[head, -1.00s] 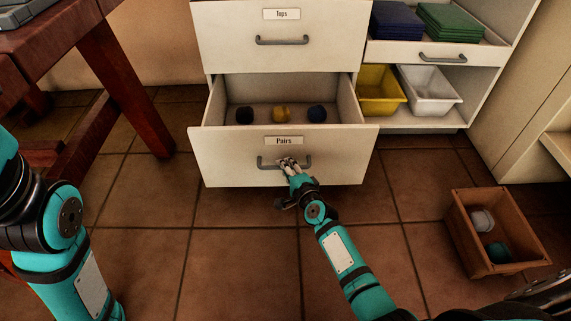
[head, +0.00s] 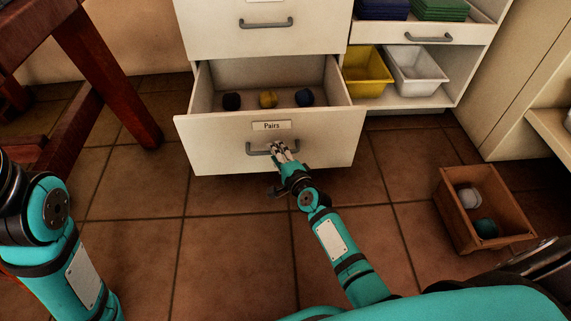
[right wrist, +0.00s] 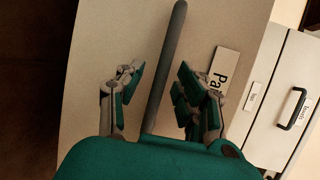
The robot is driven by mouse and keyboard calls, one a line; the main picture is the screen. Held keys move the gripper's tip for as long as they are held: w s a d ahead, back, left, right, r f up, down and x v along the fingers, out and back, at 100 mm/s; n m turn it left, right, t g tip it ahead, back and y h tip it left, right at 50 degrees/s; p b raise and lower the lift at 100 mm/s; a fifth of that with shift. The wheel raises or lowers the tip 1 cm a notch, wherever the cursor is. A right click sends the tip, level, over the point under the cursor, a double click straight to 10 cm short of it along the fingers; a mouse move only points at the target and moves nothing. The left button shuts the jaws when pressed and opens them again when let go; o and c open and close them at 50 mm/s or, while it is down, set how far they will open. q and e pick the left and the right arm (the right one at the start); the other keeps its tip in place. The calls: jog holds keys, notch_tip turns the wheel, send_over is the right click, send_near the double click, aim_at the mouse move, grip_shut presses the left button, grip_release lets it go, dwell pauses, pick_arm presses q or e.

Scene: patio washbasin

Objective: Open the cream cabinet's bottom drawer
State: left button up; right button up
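The cream cabinet's bottom drawer (head: 215,145), labelled "Pairs", stands pulled out, and its inside shows from above. My right gripper (head: 282,150) is at the right half of the drawer's grey handle (head: 258,149). In the right wrist view its fingers (right wrist: 158,95) are spread apart, with the handle bar (right wrist: 166,65) between them and a gap on each side. My left gripper is out of view; only my left arm shows.
The closed drawer above (head: 230,35) stays flush. Beside it are a yellow bin (head: 365,88) and a white bin (head: 417,88) on a low shelf. A red-brown wooden table (head: 115,75) stands at left.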

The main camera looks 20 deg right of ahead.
jog(key=v, duration=1)
jog(key=shift+s, duration=0.35)
jog(key=shift+d, duration=0.1)
